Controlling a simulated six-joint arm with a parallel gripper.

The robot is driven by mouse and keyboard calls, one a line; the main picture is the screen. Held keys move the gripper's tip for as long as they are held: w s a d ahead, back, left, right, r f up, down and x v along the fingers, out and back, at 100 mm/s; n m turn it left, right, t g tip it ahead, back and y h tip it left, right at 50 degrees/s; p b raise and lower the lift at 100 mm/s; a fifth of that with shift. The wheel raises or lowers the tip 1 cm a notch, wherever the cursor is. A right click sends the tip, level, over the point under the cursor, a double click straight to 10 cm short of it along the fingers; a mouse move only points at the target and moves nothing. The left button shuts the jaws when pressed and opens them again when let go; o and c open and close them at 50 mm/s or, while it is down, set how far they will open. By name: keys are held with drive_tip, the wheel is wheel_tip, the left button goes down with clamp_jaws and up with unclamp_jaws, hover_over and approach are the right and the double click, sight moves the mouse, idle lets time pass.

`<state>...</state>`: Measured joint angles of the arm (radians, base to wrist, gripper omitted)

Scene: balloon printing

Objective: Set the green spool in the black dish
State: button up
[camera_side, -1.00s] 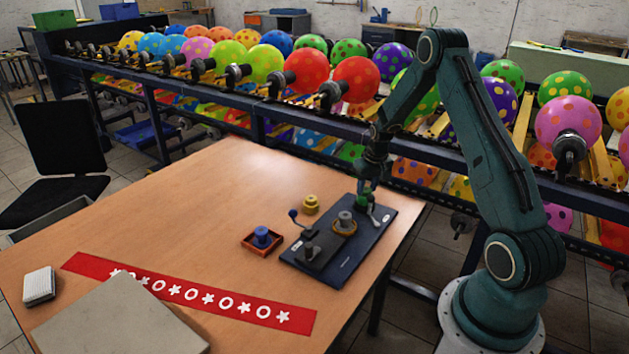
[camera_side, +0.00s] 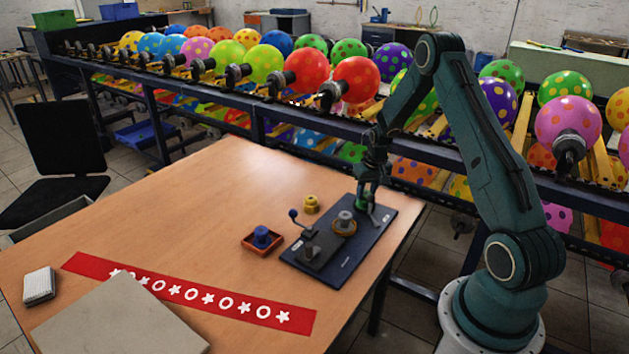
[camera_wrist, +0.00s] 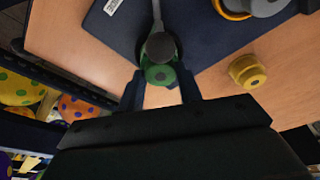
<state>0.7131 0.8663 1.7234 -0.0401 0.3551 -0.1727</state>
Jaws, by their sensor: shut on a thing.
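The green spool (camera_side: 361,204) is between the fingers of my gripper (camera_side: 366,198), at the far edge of the dark board. In the wrist view the green spool (camera_wrist: 160,75) sits between the two dark fingertips of my gripper (camera_wrist: 160,92), which is shut on it. A dark round knob (camera_wrist: 160,46) on a light handle partly overlaps the spool there. I cannot tell whether the spool touches the board. I cannot clearly make out a black dish; a dark squarish fixture (camera_side: 313,254) with a short post stands at the board's near left.
A blue spool (camera_side: 262,236) sits in an orange tray (camera_side: 249,242). The table's left back is clear.

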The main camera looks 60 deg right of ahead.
drive_tip(key=shift+f, duration=0.2)
idle(0.6)
drive_tip(key=o, duration=0.9)
drive_tip(key=shift+r, duration=0.1)
wheel_tip(320, 180, up, 13)
drive_tip(key=s+a, duration=0.1)
drive_tip(key=s, duration=0.1)
drive_tip(key=a+r+n+t, duration=0.1)
drive_tip(key=a+r+n, duration=0.1)
drive_tip(key=a+r, duration=0.85)
drive_tip(key=s+a+r+n, duration=0.1)
drive_tip(key=s+a+r, duration=0.45)
drive_tip(key=a, duration=0.45)
drive_tip(key=s+a+r+n+t+y, duration=0.1)
drive_tip(key=s+a+r+n+t, duration=0.1)
drive_tip(key=s+a, duration=1)
drive_tip(key=s+n, duration=0.1)
drive_tip(key=s, duration=0.2)
drive_tip(key=shift+r+t, duration=0.3)
drive_tip(key=shift+r, duration=0.1)
